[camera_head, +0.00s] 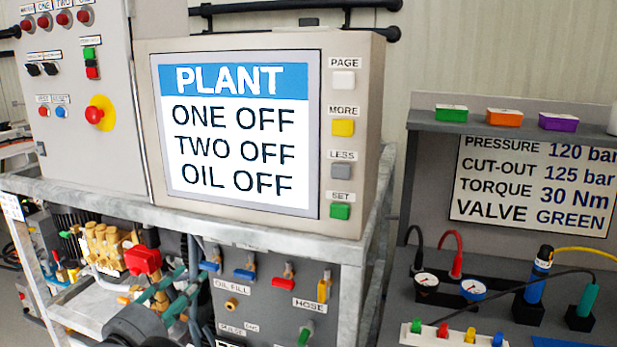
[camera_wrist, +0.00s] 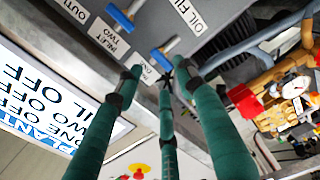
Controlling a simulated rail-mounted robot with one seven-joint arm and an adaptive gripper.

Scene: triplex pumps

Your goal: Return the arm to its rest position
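My gripper (camera_head: 192,285) has teal fingers and shows at the lower left of the head view, in front of the valve panel. In the wrist view my gripper (camera_wrist: 163,76) has its fingers spread apart, with nothing held between them. A blue valve handle (camera_wrist: 165,58) lies just beyond the fingertips there; I cannot tell whether they touch it. In the head view the fingers point toward the left blue handle (camera_head: 210,266), by the OIL FILL label. A second blue handle (camera_head: 244,274) is to its right.
The metal frame rail (camera_head: 300,240) runs above the valve panel, under the PLANT screen (camera_head: 237,130). A pump with a red part (camera_head: 143,260) stands left of my gripper. A bench with gauges (camera_head: 473,289) is at right. A red emergency button (camera_head: 100,113) is on the cabinet.

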